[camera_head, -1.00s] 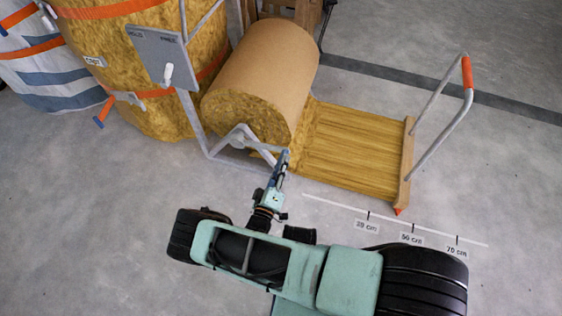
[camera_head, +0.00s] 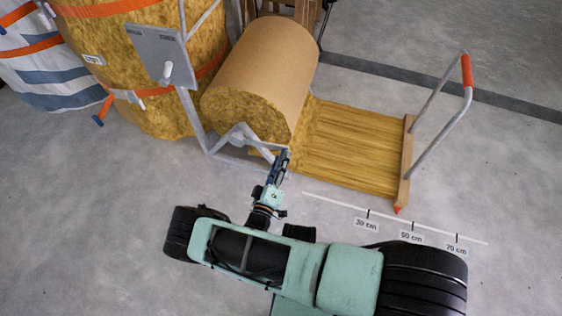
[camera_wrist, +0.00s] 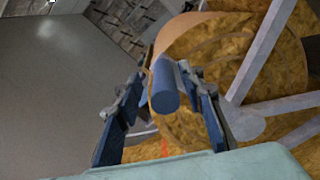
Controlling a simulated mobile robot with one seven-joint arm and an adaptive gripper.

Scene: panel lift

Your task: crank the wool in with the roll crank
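The roll crank's blue handle (camera_wrist: 166,92) shows in the wrist view, pointing toward the camera between my two fingers. My gripper (camera_wrist: 164,80) has a finger on each side of the handle, with a small gap that reads as open around it. In the head view my gripper (camera_head: 280,165) is at the end of the grey crank arm (camera_head: 258,144), hiding most of the handle. The wool roll (camera_head: 265,75), wrapped in brown paper, lies behind the crank. A flat yellow wool strip (camera_head: 350,148) runs right from it to a wooden bar (camera_head: 406,165).
A floor scale (camera_head: 400,217) with cm labels runs in front of the strip. A grey panel (camera_head: 160,50) with a white lever and a large wool bale (camera_head: 120,60) stand at left. A tubular handle (camera_head: 440,115) rises at right. The front-left floor is clear.

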